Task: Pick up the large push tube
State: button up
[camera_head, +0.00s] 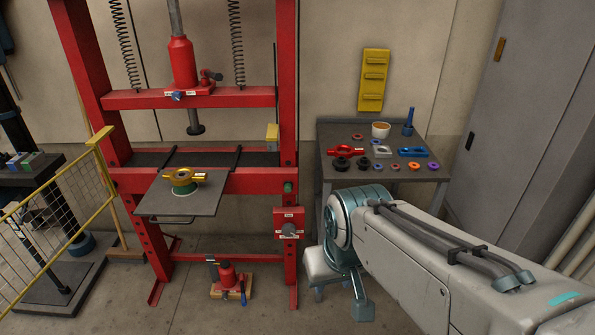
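No part carries a readable label, so I cannot tell for sure which is the large push tube. A short, wide cream tube (381,130) with an orange-brown inside stands upright at the back of the grey side table (340,180); it is the largest tube-like part there. A slim blue upright part (408,122) on a wider base stands to its right. My arm reaches in from the lower right and bends in front of the table, below the parts. My gripper's fingers do not show. Nothing is seen touching the tube.
Red holder (346,151), dark round parts, blue block (412,152) and small coloured rings crowd the table front. A red press frame (288,120) stands left, with a yellow part (183,180) on its plate (200,201). A grey cabinet (530,110) stands right.

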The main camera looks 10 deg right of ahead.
aim_at(340, 164)
jog(key=k, duration=0.35)
jog(key=u, duration=0.5)
jog(key=i, duration=1.35)
jog(key=z, duration=1.4)
jog(key=i, duration=0.7)
jog(key=z, duration=0.65)
